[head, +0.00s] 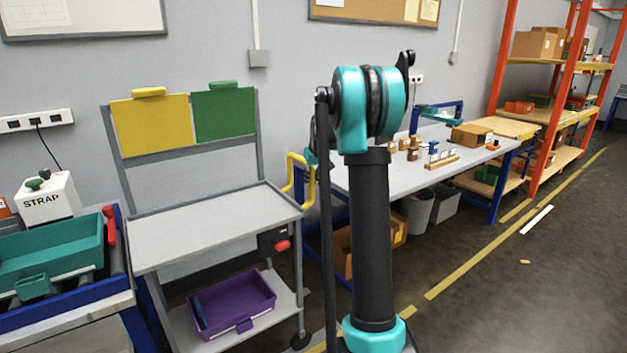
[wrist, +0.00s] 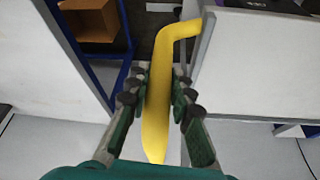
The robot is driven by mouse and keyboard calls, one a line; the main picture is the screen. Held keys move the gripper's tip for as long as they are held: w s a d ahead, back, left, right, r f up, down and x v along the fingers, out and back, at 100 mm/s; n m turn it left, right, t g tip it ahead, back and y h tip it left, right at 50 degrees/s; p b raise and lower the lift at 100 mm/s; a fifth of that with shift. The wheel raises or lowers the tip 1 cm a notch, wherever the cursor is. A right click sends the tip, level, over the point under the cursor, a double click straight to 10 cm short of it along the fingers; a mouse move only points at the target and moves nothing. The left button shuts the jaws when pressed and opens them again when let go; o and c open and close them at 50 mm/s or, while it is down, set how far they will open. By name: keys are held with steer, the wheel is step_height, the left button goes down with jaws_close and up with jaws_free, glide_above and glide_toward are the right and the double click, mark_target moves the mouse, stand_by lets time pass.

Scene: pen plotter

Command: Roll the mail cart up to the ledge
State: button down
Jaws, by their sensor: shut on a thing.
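The mail cart (head: 205,222) has a grey top, a tall back frame and a lower shelf. Its yellow handle (head: 291,178) is at the right end, beside my arm. In the wrist view my gripper (wrist: 158,88) is shut around the yellow handle (wrist: 155,120), one finger on each side. In the head view my gripper is mostly hidden behind my arm. A red-tipped black fitting (head: 277,242) is on the cart's right side. Which surface is the ledge is not clear; a blue-framed roller stand (head: 75,310) is left of the cart.
A purple bin (head: 233,304) lies on the cart's lower shelf; yellow (head: 150,124) and green (head: 224,114) panels hang above. A teal bin (head: 52,252) and STRAP box (head: 48,200) are on the left. A workbench (head: 465,150) stands close right; open floor (head: 520,300) lies beyond.

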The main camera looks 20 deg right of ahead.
steer(key=shift+s+a, duration=0.1)
steer(key=shift+a, duration=0.15)
steer(key=c, duration=1.3)
jaws_free()
steer(key=shift+r, duration=0.15)
steer(key=v, duration=1.1)
steer(key=shift+s+r, duration=0.15)
steer(key=shift+r, duration=0.2)
steer(key=shift+m+h, duration=0.3)
steer(key=shift+m, duration=0.6)
steer(key=s+a+f, duration=0.2)
steer(key=s+f, duration=0.6)
steer(key=s, duration=0.5)
steer(key=s+a+f, duration=0.3)
steer(key=s+f, duration=0.5)
steer(key=s, duration=0.6)
steer(key=s+a+f, duration=0.3)
steer(key=s+f, duration=0.5)
steer(key=s, duration=0.5)
steer(key=shift+s+f, duration=0.1)
steer(key=shift+s, duration=0.1)
